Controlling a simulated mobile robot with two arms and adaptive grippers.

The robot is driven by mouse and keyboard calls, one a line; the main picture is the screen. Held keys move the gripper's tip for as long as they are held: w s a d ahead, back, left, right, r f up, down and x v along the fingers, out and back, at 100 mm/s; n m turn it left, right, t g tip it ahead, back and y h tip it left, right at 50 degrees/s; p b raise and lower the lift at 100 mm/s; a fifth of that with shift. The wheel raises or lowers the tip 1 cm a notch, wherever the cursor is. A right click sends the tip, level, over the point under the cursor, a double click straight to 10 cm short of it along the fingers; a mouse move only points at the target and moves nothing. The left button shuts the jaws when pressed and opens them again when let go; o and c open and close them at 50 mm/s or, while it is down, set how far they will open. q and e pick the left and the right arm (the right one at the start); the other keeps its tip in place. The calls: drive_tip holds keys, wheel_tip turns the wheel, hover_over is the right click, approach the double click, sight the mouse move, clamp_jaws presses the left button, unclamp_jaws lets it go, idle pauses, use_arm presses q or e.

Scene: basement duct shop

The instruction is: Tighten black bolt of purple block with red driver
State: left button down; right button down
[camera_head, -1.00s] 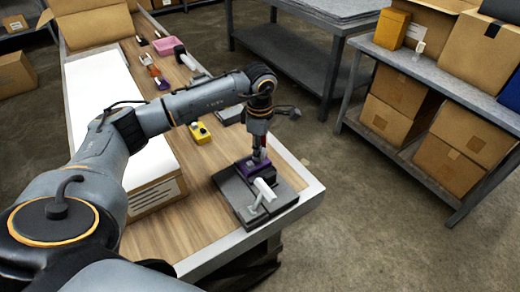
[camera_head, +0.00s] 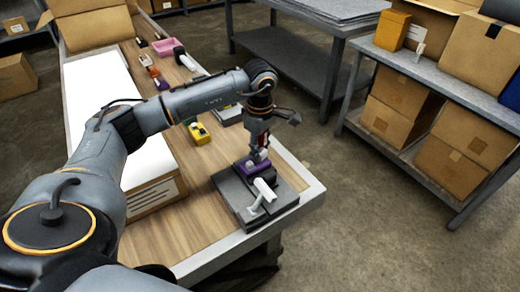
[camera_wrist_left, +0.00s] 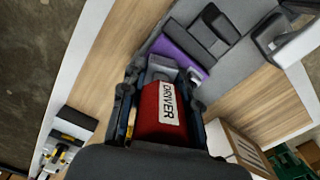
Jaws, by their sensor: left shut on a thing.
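My left gripper (camera_head: 260,148) points down over the near right end of the workbench. It is shut on the red driver (camera_wrist_left: 150,110), which carries a white "DRIVER" label. The purple block (camera_head: 246,167) sits on a dark grey fixture plate (camera_head: 236,196) with a white-handled clamp (camera_head: 262,191). The purple block also shows just ahead of the driver in the left wrist view (camera_wrist_left: 186,46). The black bolt cannot be made out, and whether the driver's tip touches it is hidden. My right gripper is not in view.
A yellow item (camera_head: 198,132) and a grey device (camera_head: 228,115) lie behind the fixture. A white-topped carton (camera_head: 155,194) takes up the bench's left side. A pink bin (camera_head: 167,46) is at the far end. Shelving with cartons (camera_head: 452,165) stands across the aisle.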

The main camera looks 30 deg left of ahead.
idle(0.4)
use_arm(q)
drive_tip(key=shift+m+b, duration=0.8)
drive_tip(key=shift+m, duration=1.5)
drive_tip(key=shift+m+b, duration=0.5)
drive_tip(key=shift+m, duration=0.2)
drive_tip(key=shift+n, duration=0.8)
drive_tip(key=shift+r, duration=0.1)
drive_tip(key=shift+r, duration=0.1)
drive_tip(key=shift+r+p, duration=1.55)
drive_tip(key=shift+r, duration=0.8)
